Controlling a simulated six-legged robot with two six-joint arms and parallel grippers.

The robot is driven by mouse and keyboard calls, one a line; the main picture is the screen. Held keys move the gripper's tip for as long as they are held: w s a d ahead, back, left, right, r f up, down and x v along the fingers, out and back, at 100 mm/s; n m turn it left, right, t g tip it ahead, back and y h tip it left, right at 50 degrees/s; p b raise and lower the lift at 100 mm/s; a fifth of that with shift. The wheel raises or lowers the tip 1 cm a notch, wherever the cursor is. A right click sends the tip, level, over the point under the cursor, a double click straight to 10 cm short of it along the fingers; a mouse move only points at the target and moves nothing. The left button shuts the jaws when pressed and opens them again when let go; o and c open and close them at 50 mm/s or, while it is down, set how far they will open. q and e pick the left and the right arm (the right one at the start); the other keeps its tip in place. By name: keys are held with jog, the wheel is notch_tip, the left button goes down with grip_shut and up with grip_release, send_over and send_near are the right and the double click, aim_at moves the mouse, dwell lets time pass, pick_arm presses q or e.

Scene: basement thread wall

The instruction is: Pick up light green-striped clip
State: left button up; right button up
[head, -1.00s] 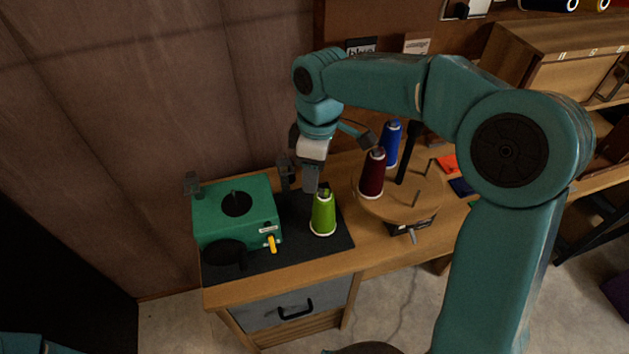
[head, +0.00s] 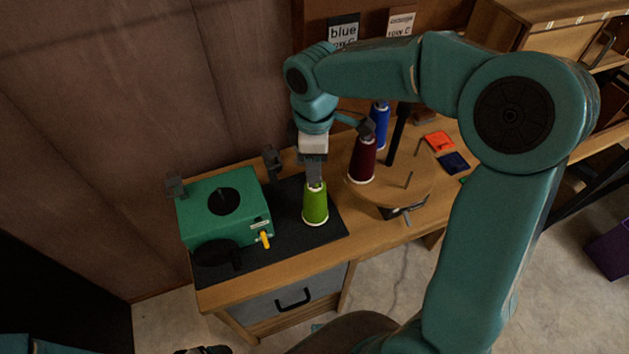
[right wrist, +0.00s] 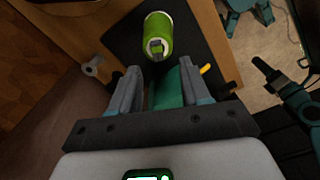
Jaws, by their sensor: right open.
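A light green thread spool (head: 315,208) stands upright on the dark mat. A small dark piece (right wrist: 158,50) sits at its top in the right wrist view; it may be the clip, but I cannot make out green stripes. My right gripper (head: 314,178) points down just over the spool's top and hides most of that piece in the head view. In the right wrist view its two fingers (right wrist: 158,76) are apart with nothing held between them, and the spool top lies just beyond their tips. Of my left arm only a part shows at the bottom left.
A green box (head: 220,212) with a yellow lever stands left of the spool on the dark mat (head: 280,252). A round wooden stand (head: 400,193) with a dark red spool (head: 362,160) and a blue spool (head: 380,125) is at the right. A wall stands behind.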

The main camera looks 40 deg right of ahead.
jog(key=f, duration=0.5)
jog(key=shift+w+f, duration=0.25)
jog(key=shift+f, duration=0.05)
grip_shut()
